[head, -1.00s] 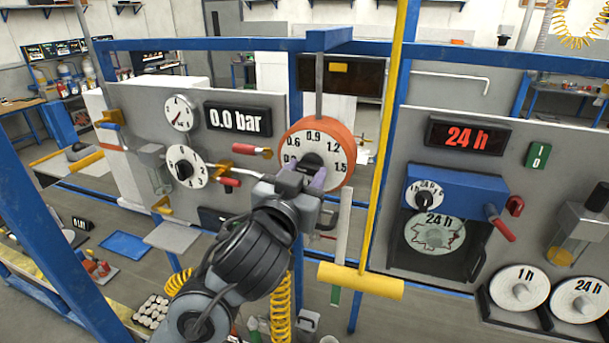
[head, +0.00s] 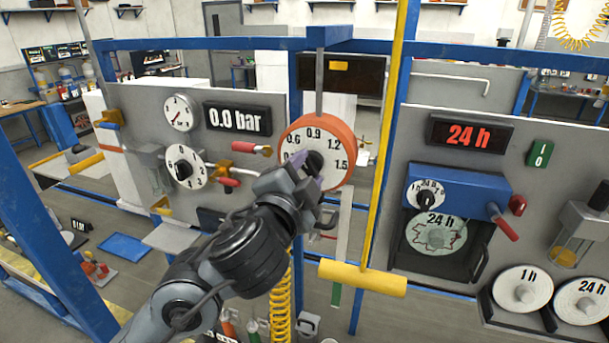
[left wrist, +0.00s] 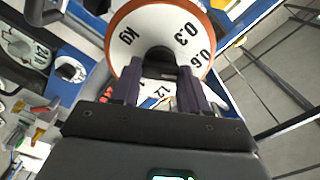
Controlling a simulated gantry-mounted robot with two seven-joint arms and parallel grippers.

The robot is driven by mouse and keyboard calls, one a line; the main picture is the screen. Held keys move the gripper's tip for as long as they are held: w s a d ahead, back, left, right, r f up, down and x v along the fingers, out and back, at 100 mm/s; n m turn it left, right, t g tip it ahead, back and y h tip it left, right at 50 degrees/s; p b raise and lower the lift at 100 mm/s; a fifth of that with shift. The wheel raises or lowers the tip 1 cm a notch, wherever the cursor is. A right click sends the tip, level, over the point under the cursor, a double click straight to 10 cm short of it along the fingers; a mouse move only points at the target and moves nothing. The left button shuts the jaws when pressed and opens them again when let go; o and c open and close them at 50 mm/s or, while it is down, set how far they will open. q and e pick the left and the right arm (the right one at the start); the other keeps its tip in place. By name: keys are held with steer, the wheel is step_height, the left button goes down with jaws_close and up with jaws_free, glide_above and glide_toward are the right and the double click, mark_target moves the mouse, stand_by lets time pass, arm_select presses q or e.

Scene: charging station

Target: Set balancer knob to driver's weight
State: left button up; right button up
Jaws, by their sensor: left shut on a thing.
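The balancer (head: 340,174) hangs from the blue frame, with an orange rim and a white kg dial (head: 313,134). The dial reads 0.6, 0.9, 1.2 and 1.5 in the head view; kg, 0.3 and 0.6 show in the left wrist view. Its dark centre knob (head: 313,162) also shows in the left wrist view (left wrist: 160,58). My left gripper (head: 300,178) is shut on the knob, with one finger on each side of it in the left wrist view (left wrist: 160,88). The fingers hide part of the dial and the knob's pointing direction. My right gripper is not in view.
A yellow T-shaped bar (head: 362,278) stands just right of the balancer. A grey panel with a 0.0 bar display (head: 238,119) is at left. A panel with a 24 h display (head: 467,136) and a blue unit (head: 470,186) is at right.

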arm_select(q)
steer(key=m+b, duration=0.1)
steer(key=m, duration=0.5)
stand_by(0.4)
steer(key=o, duration=1.1)
steer(key=shift+c, duration=0.2)
steer(key=shift+s, duration=0.15)
steer(key=p+v, duration=0.2)
steer(key=v, duration=0.8)
steer(key=shift+s, duration=0.3)
steer(key=shift+a, duration=0.1)
